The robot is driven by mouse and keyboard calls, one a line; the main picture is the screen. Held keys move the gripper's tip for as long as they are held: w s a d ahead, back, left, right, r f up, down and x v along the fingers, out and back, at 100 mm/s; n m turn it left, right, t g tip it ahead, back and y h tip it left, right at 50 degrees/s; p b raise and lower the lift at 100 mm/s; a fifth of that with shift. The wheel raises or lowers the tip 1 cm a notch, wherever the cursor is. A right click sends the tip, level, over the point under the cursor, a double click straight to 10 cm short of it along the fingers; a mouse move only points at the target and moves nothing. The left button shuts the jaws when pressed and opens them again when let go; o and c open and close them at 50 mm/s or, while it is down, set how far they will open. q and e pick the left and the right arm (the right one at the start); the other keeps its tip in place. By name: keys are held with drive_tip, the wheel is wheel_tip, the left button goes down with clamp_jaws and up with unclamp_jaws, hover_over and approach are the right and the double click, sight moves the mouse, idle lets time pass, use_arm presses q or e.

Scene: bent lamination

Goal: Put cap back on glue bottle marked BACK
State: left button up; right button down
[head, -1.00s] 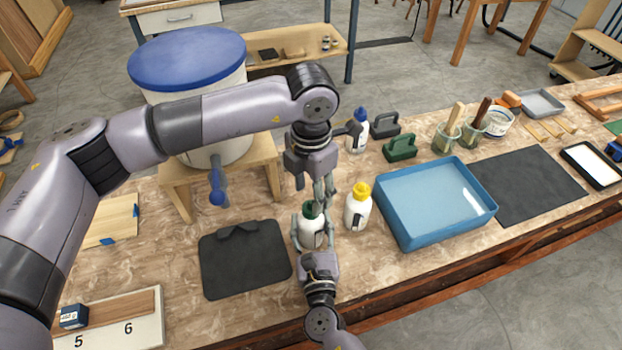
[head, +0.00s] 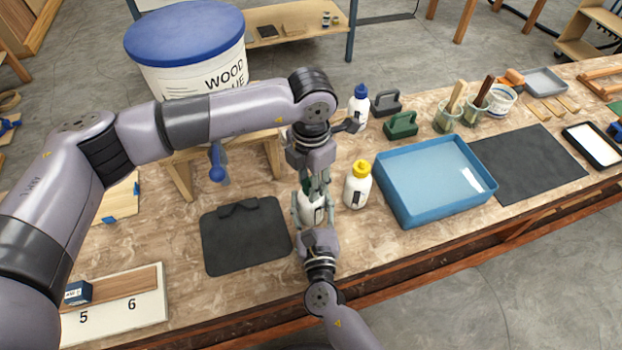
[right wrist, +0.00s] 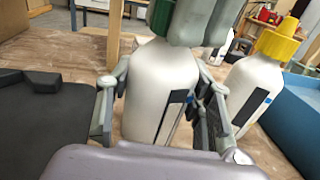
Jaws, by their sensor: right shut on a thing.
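My right gripper (head: 313,212) is shut around the body of a white glue bottle (right wrist: 158,85), which stands upright on the bench. The fingers press it from both sides. My left gripper (head: 319,178) is over the top of this bottle, fingers pointing down. Its grey-green fingers (right wrist: 197,20) cover the neck; a dark green part, seemingly the cap (right wrist: 160,16), shows beside them. I cannot tell whether the fingers grip it. A bottle with a yellow cap (head: 357,184) stands just right. A bottle with a blue cap (head: 359,107) stands farther back. No BACK marking is readable.
Green (head: 401,125) and grey (head: 386,103) handled blocks stand behind. A large wood glue tub (head: 165,82) rises behind my left arm.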

use_arm(q)
clamp_jaws()
drive_tip(key=o, duration=0.6)
unclamp_jaws()
drive_tip(key=shift+r, duration=0.1)
wheel_tip(320, 180, up, 12)
idle(0.3)
use_arm(e)
drive_tip(key=c, duration=0.7)
unclamp_jaws()
